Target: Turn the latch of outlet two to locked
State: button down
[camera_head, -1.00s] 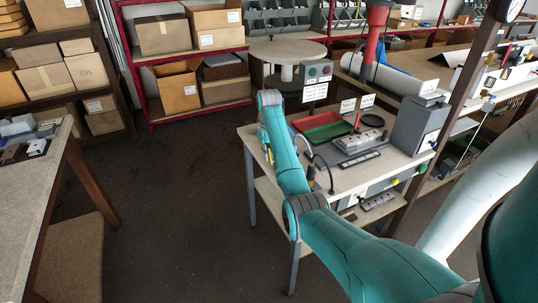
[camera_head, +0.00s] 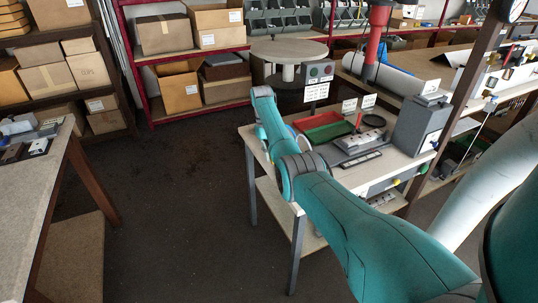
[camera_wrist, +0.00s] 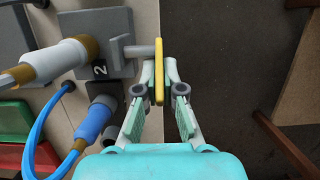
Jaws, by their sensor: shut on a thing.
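In the wrist view, a grey outlet block (camera_wrist: 122,68) carries a dark label (camera_wrist: 99,69) with a white "2". A grey stem runs right from it to a yellow latch (camera_wrist: 159,68), which stands lengthwise up and down in the picture. My gripper (camera_wrist: 161,82) comes from below with one finger on each side of the latch, closed on it. A white plug with a brown collar (camera_wrist: 52,60) reaches the block from the left. In the head view my arm hides the gripper and the latch.
A blue plug (camera_wrist: 94,122) and a blue cable (camera_wrist: 36,122) lie left of my gripper. The right side of the wrist view shows open floor (camera_wrist: 225,60). The bench (camera_head: 388,160) holds a red and green tray (camera_head: 326,133) and a grey box (camera_head: 420,125).

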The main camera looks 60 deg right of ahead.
dwell(0.3)
jog(key=c, duration=1.3)
grip_release()
jog(key=shift+s+t, duration=0.1)
jog(key=shift+t, duration=0.3)
